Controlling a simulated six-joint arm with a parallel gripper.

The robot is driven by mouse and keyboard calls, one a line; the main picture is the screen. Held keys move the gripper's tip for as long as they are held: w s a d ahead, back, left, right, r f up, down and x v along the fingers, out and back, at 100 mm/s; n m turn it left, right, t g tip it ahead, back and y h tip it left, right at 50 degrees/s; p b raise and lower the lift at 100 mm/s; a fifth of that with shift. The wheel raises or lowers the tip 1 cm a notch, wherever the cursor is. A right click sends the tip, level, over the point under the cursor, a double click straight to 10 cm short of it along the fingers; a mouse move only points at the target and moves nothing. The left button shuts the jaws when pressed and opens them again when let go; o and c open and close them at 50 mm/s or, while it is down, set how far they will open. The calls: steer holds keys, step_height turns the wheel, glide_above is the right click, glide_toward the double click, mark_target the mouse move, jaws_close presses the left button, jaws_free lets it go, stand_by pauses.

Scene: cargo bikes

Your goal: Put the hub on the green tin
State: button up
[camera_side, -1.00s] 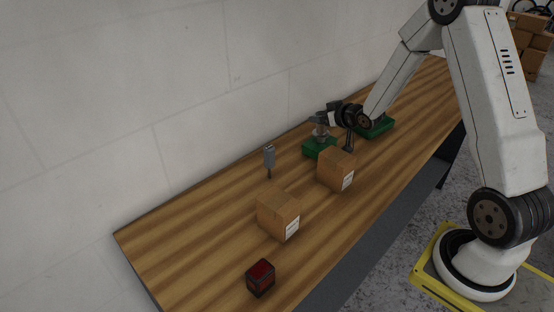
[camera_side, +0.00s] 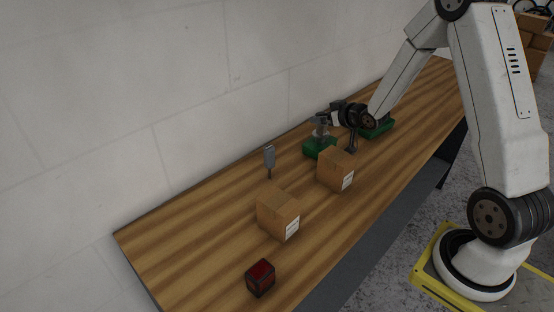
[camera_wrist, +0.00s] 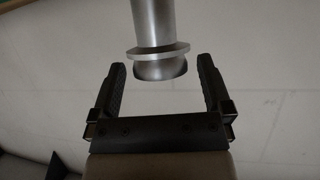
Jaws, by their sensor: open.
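The hub (camera_side: 320,130) is a silver-grey metal part standing upright on the nearer green tin (camera_side: 319,149), as far as the side view shows. A second green tin (camera_side: 379,130) lies further right, partly hidden by my wrist. My gripper (camera_side: 333,114) is at the hub's upper right, close to it. In the wrist view my gripper (camera_wrist: 160,75) is open, with a finger on each side. There the hub (camera_wrist: 155,35) shows as a round shaft with a flange between the fingertips, with clear gaps on both sides.
Two cardboard boxes (camera_side: 278,213) and (camera_side: 336,170) stand on the wooden table (camera_side: 195,225). A red and black block (camera_side: 260,278) sits near the front. A grey upright tool (camera_side: 269,158) stands near the wall, and a dark upright piece (camera_side: 352,142) stands beside the nearer tin.

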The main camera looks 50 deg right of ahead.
steer(key=v, duration=1)
steer(key=shift+s, duration=0.3)
steer(key=shift+a, duration=0.2)
steer(key=a+f+g, duration=0.1)
steer(key=a, duration=0.2)
steer(key=s+a+f+g, duration=0.1)
steer(key=a+g, duration=0.1)
steer(key=a, duration=0.1)
steer(key=s+a+f+g, duration=0.1)
steer(key=a+g, duration=0.1)
steer(key=a, duration=0.1)
steer(key=shift+s+a+n, duration=0.2)
steer(key=shift+s+n, duration=0.05)
steer(key=shift+n, duration=0.05)
steer(key=s+a+f+n+g+y, duration=0.1)
steer(key=s+a+g+y, duration=0.1)
steer(key=s+a+g, duration=0.3)
steer(key=s+a, duration=0.2)
steer(key=a, duration=0.2)
steer(key=shift+s+a+f, duration=0.15)
steer(key=shift+s+a, duration=0.2)
